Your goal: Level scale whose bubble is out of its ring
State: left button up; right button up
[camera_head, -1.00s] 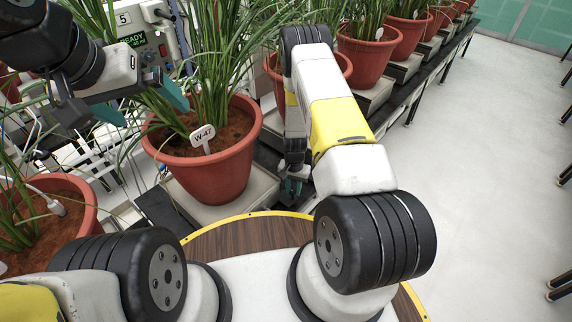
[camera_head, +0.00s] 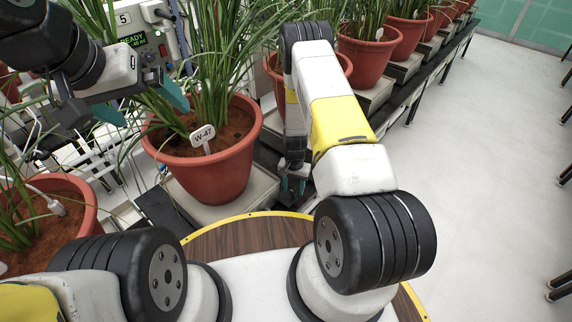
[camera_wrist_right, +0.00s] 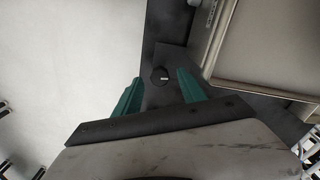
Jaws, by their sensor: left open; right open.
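A scale (camera_head: 232,207) with a pale top bears the red pot (camera_head: 210,170) labelled W-47. In the right wrist view its pale plate (camera_wrist_right: 275,45) fills the upper right. A small round black knob (camera_wrist_right: 160,76) with a pale mark sits on a dark surface beside the plate. My right gripper (camera_wrist_right: 158,92) is open, with one teal finger on each side of the knob in that view; contact cannot be told. In the head view my right gripper (camera_head: 293,186) is low beside the scale. My left gripper (camera_head: 142,104) is open and empty, left of the pot's plant. I cannot make out a bubble or ring.
Another potted plant (camera_head: 60,215) stands at the lower left. A boxed instrument (camera_head: 150,45) reading READY stands behind the left gripper. More red pots (camera_head: 365,62) on scales line the dark bench to the back right. The pale floor (camera_head: 480,150) at right is clear.

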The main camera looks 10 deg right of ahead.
notch_tip(320, 180, up, 7)
dwell(0.3)
jog(key=shift+r, duration=0.15)
notch_tip(320, 180, up, 15)
jog(key=t, duration=0.1)
send_over(293, 191)
jog(key=w+a, duration=0.1)
jog(key=w, duration=0.1)
jog(key=s+a+r+n+t+y, duration=0.1)
jog(key=s+r, duration=0.1)
jog(key=r, duration=0.7)
jog(key=s+r+n+t+y, duration=0.1)
jog(key=s+r+n, duration=0.15)
jog(key=r, duration=0.55)
jog(key=s+r+n+t, duration=0.3)
jog(key=s+r, duration=1.3)
jog(key=s, duration=0.5)
jog(key=shift+a+r, duration=0.25)
